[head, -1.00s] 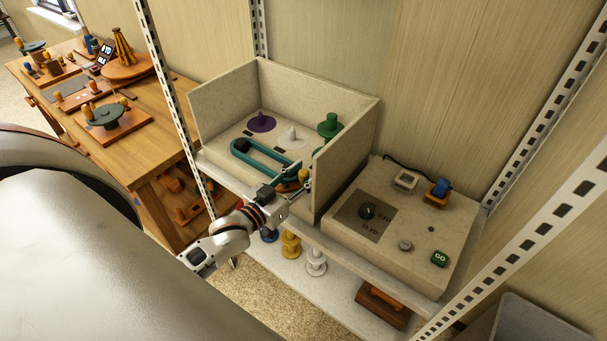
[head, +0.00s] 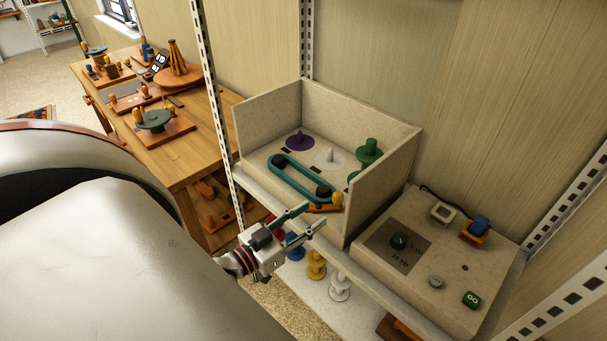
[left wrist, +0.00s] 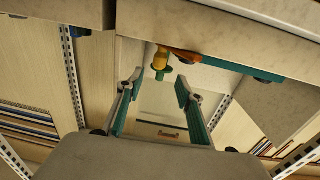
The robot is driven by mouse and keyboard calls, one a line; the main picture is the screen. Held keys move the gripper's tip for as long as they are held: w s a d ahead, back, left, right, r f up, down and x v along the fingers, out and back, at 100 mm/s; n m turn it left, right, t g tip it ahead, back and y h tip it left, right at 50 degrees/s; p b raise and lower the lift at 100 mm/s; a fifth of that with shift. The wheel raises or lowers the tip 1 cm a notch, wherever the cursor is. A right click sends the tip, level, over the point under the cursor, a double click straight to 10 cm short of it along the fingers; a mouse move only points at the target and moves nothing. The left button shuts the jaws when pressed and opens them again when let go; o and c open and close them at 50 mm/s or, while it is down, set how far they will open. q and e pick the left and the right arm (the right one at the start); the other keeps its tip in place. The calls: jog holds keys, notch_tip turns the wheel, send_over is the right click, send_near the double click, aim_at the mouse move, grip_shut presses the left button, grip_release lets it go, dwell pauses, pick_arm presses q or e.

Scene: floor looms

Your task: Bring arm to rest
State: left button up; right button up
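My left gripper (head: 314,215) is in front of the open-fronted stone-coloured box (head: 386,190), near the shelf's front edge. Its two teal-lined fingers are apart with nothing between them; they also show spread in the left wrist view (left wrist: 160,85). A yellow-orange knob (head: 337,200) on an orange lever sits at the box's front, just beyond the fingertips and apart from them. It also shows in the left wrist view (left wrist: 160,58). Inside the box are a teal belt loop (head: 290,181), a purple spool disc (head: 299,141), a white one (head: 329,158) and a green spool (head: 368,152). My right gripper is not in view.
A stone-coloured control panel (head: 450,290) with a dial and a green GO button (head: 472,299) stands right of the box. Perforated white uprights (head: 212,90) frame the shelf. Coloured spools, including a yellow one (head: 316,265), stand on the lower shelf. A wooden table (head: 190,150) is at left.

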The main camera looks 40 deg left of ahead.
pick_arm(q)
jog(key=shift+s+a, duration=0.1)
jog(key=shift+s, duration=0.65)
jog(key=d+f+g, duration=0.1)
jog(key=f, duration=0.2)
jog(key=s+d+f+g, duration=0.1)
jog(key=d+f, duration=0.1)
jog(key=f, duration=0.1)
jog(key=s+d+f+g, duration=0.1)
jog(key=f, duration=0.3)
jog(key=shift+s+d+m+y, duration=0.1)
jog(key=shift+d+m+y, duration=0.1)
jog(key=shift+m+y, duration=0.15)
jog(key=s+d+f+m+g, duration=0.1)
jog(key=s+d+f+g, duration=0.1)
jog(key=f, duration=0.4)
jog(key=s+d+f+g, duration=0.2)
jog(key=s+d+f, duration=0.2)
jog(key=d+f, duration=0.1)
jog(key=shift+d+f+m, duration=0.35)
jog(key=shift+d+f, duration=0.05)
jog(key=shift+d, duration=0.1)
